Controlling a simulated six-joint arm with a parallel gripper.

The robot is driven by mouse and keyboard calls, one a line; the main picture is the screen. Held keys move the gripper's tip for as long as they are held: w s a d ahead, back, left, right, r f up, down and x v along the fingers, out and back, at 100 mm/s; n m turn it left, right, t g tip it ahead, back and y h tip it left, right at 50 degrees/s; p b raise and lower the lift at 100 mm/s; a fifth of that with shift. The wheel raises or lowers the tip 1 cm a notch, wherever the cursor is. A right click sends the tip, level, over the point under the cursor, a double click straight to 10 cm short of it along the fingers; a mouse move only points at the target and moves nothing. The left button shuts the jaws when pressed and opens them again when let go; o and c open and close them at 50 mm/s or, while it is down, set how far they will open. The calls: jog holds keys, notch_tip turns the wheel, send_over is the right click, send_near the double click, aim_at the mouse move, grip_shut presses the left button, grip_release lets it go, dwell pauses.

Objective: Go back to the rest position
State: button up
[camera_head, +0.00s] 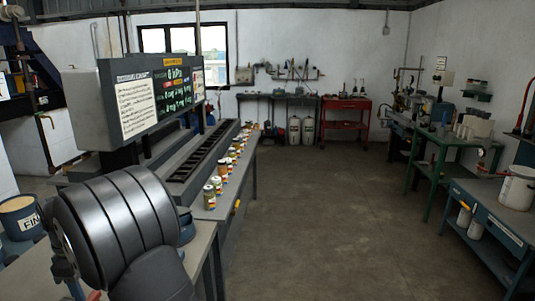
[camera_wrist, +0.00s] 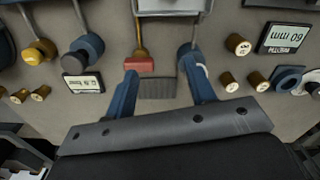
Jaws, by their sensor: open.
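My gripper (camera_wrist: 160,66) shows in the wrist view as two blue fingers spread apart, with nothing held between them. It is over a grey panel or bench top. A red piece (camera_wrist: 139,64) on the end of a yellow rod lies near the left fingertip; I cannot tell whether they touch. A grey ribbed block (camera_wrist: 157,89) shows between the fingers. In the head view my dark arm fills the lower left, and the fingers cannot be made out there.
Knobs, brass cylinders (camera_wrist: 229,82) and small labels (camera_wrist: 284,38) surround the fingers. In the head view, a bench (camera_head: 228,212) carries a row of jars (camera_head: 209,197) beneath a sign board (camera_head: 150,95). A green table (camera_head: 448,143) and blue bench (camera_head: 487,213) stand right. The middle floor (camera_head: 320,220) is clear.

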jog(key=shift+n, duration=0.4)
jog(key=s+a+f, duration=0.2)
jog(key=a, duration=0.2)
jog(key=s+a+f, duration=0.2)
jog(key=s+a, duration=0.1)
jog(key=a, duration=0.1)
jog(key=s+a+f, duration=0.2)
jog(key=a, duration=0.2)
jog(key=shift+s+f, duration=0.2)
jog(key=shift+s, duration=0.2)
jog(key=shift+o, duration=0.2)
